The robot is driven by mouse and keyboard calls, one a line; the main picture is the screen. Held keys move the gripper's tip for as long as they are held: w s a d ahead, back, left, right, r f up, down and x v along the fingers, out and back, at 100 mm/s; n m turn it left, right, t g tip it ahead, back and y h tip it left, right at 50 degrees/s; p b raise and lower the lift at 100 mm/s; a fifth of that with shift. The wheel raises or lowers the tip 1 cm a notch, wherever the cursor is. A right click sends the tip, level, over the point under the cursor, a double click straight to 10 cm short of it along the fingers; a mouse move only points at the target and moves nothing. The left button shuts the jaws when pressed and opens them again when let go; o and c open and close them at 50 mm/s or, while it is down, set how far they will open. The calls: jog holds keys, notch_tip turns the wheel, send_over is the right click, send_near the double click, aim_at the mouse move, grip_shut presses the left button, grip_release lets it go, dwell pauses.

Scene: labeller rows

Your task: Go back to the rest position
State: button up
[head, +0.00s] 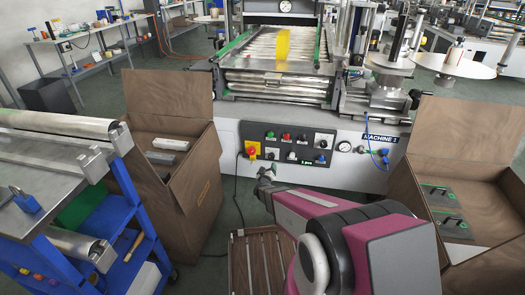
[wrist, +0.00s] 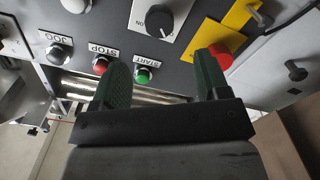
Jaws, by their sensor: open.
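My gripper (wrist: 160,72) is open and empty, its two dark green fingers apart. In the head view my gripper (head: 267,168) is low in front of the machine's control panel (head: 287,143), at the end of my magenta and grey arm. In the wrist view the panel fills the space past the fingers. A green START button (wrist: 143,75) shows between the fingers, and a red STOP button (wrist: 101,66) is by the left finger. A red button (wrist: 220,55) on a yellow plate is by the right finger. I cannot tell whether a finger touches the panel.
An open brown box (head: 180,190) with grey blocks stands left of the panel. Another open box (head: 415,200) with dark green-edged plates stands at the right. A blue-framed metal bench (head: 75,180) is at the far left. A slatted wooden surface (head: 250,265) lies below my arm.

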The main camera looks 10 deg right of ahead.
jog(key=s+a+r+g+y, duration=0.3)
jog(key=s+r+g+y, duration=0.3)
jog(key=r, duration=0.3)
jog(key=s+d+r+m+g, duration=0.1)
jog(key=s+d+r+g, duration=0.1)
jog(key=s, duration=0.5)
jog(key=s+d+r+g, duration=0.2)
jog(key=s+r+g, duration=0.3)
jog(key=s, duration=0.2)
jog(key=s+d+r+m+g, duration=0.1)
jog(key=s+d+r+g, duration=0.1)
jog(key=s, duration=0.5)
jog(key=shift+s+d+r+m+g, duration=0.15)
jog(key=shift+s+r+m+g, duration=0.15)
jog(key=shift+r+g, duration=0.7)
jog(key=shift+f, duration=0.1)
